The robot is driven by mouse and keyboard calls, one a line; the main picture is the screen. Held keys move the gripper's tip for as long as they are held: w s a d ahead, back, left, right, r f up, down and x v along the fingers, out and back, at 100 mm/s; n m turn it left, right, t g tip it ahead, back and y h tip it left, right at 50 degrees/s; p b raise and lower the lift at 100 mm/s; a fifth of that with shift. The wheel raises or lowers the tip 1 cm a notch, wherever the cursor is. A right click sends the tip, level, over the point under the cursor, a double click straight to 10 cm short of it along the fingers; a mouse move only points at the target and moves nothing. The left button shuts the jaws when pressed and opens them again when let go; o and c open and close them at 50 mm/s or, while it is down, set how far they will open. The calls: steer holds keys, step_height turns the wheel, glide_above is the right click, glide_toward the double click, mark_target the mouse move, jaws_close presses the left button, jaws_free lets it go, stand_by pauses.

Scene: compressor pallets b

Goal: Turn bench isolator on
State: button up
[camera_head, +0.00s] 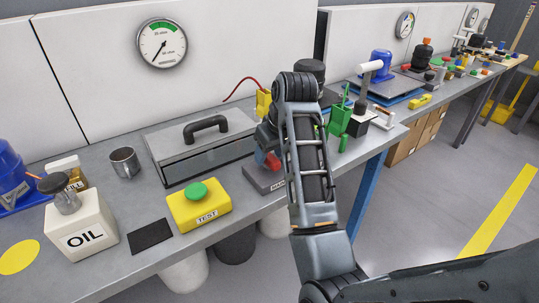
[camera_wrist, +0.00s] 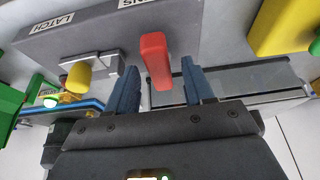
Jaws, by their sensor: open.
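The bench isolator is a grey box (camera_head: 264,181) with a label that seems to begin "MAIN", partly hidden by my arm in the head view. Its red lever (camera_head: 272,161) shows just left of my arm. In the wrist view the red lever (camera_wrist: 155,60) stands out from the grey box (camera_wrist: 190,32), its free end between my fingertips. My gripper (camera_wrist: 158,82) is open, one blue finger on each side of the lever, with visible gaps. In the head view my forearm hides much of the gripper. I cannot tell the switch position.
A yellow TEST box (camera_head: 199,209) with a green button sits left of the isolator. Behind it is a grey case (camera_head: 190,150) with a black handle. A yellow knob on a latch (camera_wrist: 78,76) is near the lever in the wrist view. Green parts (camera_head: 338,120) stand to the right.

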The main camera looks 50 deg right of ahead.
steer(key=shift+w+f, duration=0.15)
steer(key=shift+f, duration=0.2)
steer(key=shift+c, duration=0.3)
jaws_close()
